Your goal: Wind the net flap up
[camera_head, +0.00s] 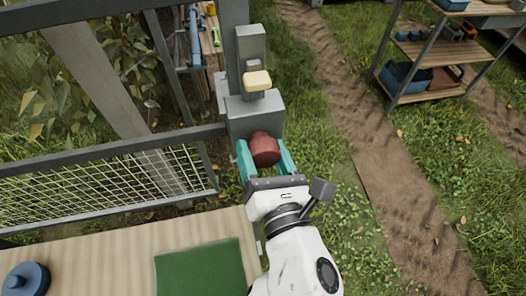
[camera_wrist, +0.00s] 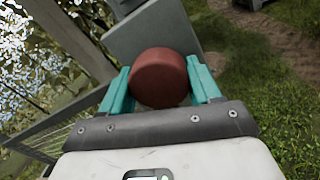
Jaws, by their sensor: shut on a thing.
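A round dark red knob (camera_head: 264,149) sticks out from a grey box on a post in the head view. My gripper (camera_head: 265,158) has its teal fingers on either side of the knob and is shut on it. The wrist view shows the same red knob (camera_wrist: 159,78) between the two teal fingers of my gripper (camera_wrist: 162,88). The net flap (camera_head: 110,185), a wire mesh in a dark frame, hangs to the left of the post. Its lower edge is near the wooden table.
A grey box (camera_head: 236,117) with a cream block (camera_head: 257,80) above it is fixed to the post. A wooden table (camera_head: 120,250) with a green mat (camera_head: 200,270) and a blue round object (camera_head: 26,279) lies at lower left. Shelves (camera_head: 430,90) stand at upper right beside a dirt path.

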